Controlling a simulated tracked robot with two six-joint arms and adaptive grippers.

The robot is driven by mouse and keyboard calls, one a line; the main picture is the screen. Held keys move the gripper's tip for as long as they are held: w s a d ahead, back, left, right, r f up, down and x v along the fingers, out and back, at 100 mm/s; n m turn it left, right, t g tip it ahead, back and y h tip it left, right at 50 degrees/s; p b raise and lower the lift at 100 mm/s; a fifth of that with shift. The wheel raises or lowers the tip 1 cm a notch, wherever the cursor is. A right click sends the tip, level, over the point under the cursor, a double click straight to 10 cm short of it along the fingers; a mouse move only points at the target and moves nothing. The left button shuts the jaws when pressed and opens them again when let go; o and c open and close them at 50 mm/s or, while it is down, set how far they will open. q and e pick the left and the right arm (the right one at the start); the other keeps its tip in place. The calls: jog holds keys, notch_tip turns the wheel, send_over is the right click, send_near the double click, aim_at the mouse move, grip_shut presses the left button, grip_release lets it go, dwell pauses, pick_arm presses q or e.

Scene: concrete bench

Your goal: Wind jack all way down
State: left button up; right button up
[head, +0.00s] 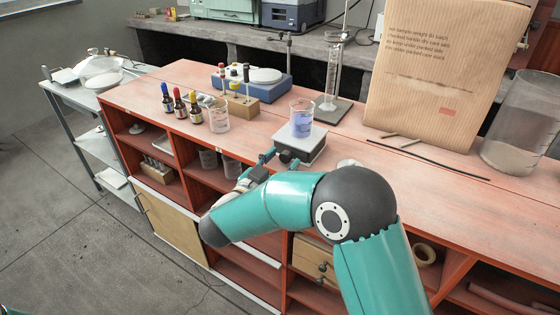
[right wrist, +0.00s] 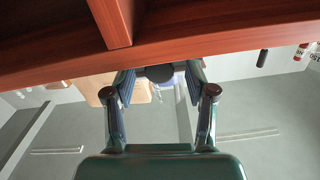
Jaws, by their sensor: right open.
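The lab jack (head: 301,146) stands near the front edge of the red bench, its pale top plate level and raised. A glass beaker of blue liquid (head: 302,124) stands upright on it. The jack's dark knob (head: 285,157) faces the front. My right gripper (head: 272,157) is open at the knob. In the right wrist view, the knob (right wrist: 158,73) shows between the fingertips of my right gripper (right wrist: 160,78), with a visible gap on each side. I cannot tell how deep it sits between them. The jack's mechanism is mostly hidden. My left gripper is out of view.
A glass beaker (head: 216,115), dropper bottles (head: 179,108) and a wooden block (head: 241,106) stand left of the jack. A stand with a cylinder (head: 332,85) is behind it. A paper bag (head: 440,75) and dark rod (head: 425,158) are to the right.

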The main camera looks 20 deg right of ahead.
grip_shut()
jog(key=n+p, duration=0.1)
jog(key=p, duration=0.1)
jog(key=n+p, duration=0.3)
jog(key=p, duration=0.1)
jog(key=shift+r+n, duration=0.25)
jog(key=shift+n, duration=0.05)
jog(key=shift+f+n+p, duration=0.25)
jog(key=shift+n+p, duration=0.25)
jog(key=shift+p, duration=0.05)
jog(key=shift+f, duration=0.1)
grip_release()
jog(key=shift+a, duration=0.1)
jog(key=v, duration=1.2)
